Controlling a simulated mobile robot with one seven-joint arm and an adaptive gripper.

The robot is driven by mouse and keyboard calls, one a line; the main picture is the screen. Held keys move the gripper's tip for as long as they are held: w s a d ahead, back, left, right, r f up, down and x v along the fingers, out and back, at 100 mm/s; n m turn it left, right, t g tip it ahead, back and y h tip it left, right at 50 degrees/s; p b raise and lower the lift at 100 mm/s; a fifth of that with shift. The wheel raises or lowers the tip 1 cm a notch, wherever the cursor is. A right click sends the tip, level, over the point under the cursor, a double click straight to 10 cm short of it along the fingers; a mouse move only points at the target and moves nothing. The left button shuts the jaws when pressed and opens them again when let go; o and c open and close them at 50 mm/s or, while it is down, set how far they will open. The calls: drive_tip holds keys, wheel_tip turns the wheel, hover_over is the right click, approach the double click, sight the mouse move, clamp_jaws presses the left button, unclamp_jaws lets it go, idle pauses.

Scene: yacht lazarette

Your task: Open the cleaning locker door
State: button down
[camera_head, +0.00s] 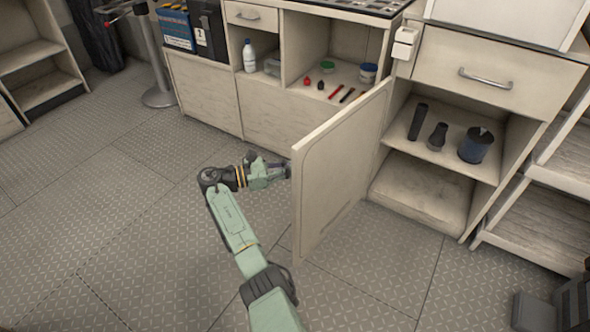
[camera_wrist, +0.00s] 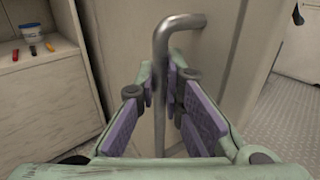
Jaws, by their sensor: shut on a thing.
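The cleaning locker door (camera_head: 338,172) is a pale wooden panel. It stands swung well out from the cabinet, and the locker interior (camera_head: 420,190) shows behind it. My gripper (camera_head: 284,171) is at the door's outer face, near its left edge in the head view. In the wrist view my gripper (camera_wrist: 168,105) has its purple pads closed around the metal bar handle (camera_wrist: 178,22) of the door. The handle is hidden behind the door and gripper in the head view.
The locker shelf (camera_head: 455,160) holds dark cylindrical items and a blue-grey container (camera_head: 476,145). A drawer (camera_head: 490,75) sits above. Slatted shelving (camera_head: 540,220) stands at the right. The metal tread floor (camera_head: 100,240) is clear at the left.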

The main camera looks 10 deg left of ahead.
drive_tip(key=shift+w, duration=0.15)
drive_tip(key=c, duration=2)
unclamp_jaws()
drive_tip(key=shift+d, duration=0.15)
drive_tip(key=o, duration=0.3)
drive_tip(key=shift+a, duration=0.25)
drive_tip(key=v, duration=1.2)
drive_tip(key=shift+d, duration=0.1)
